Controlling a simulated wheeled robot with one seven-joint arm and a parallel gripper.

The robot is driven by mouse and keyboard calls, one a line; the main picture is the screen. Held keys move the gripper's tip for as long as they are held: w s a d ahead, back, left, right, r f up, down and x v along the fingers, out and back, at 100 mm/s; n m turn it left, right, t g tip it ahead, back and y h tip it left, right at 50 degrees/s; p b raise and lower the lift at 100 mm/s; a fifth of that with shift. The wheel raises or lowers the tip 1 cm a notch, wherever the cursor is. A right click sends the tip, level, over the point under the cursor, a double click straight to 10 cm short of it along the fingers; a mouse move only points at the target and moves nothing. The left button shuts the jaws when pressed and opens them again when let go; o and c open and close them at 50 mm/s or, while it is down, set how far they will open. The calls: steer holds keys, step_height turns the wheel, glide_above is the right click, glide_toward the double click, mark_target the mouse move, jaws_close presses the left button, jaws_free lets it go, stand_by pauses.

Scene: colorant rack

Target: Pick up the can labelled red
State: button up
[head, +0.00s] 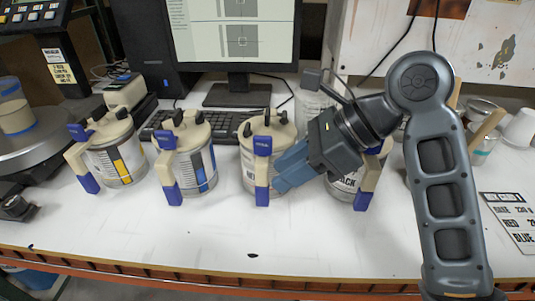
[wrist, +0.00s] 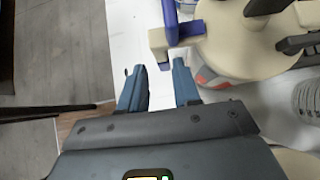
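Several cans with cream lids and handles with blue-purple ends stand in a row. The third can from the left (head: 252,153) has its label mostly hidden by its handle and my gripper, so I cannot read it in the head view. In the wrist view, the nearest can (wrist: 235,45) shows an orange-red patch low on its side, and its handle (wrist: 185,35) is just beyond my fingertips. My gripper (wrist: 159,78) is open, with nothing between its fingers. In the head view, my gripper (head: 281,184) is close to the third can's handle, at its right.
A can with a yellow mark (head: 120,165) and one with a blue mark (head: 195,168) stand to the left. A can with a black label (head: 345,183) is partly behind my gripper. A keyboard (head: 165,125) and monitor (head: 240,45) stand behind. The front of the white table (head: 200,235) is mostly clear.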

steer(key=x, duration=0.5)
steer(key=shift+w+d+f, duration=0.1)
steer(key=shift+w+f, duration=0.05)
steer(key=shift+c, duration=0.2)
jaws_close()
stand_by(1.0)
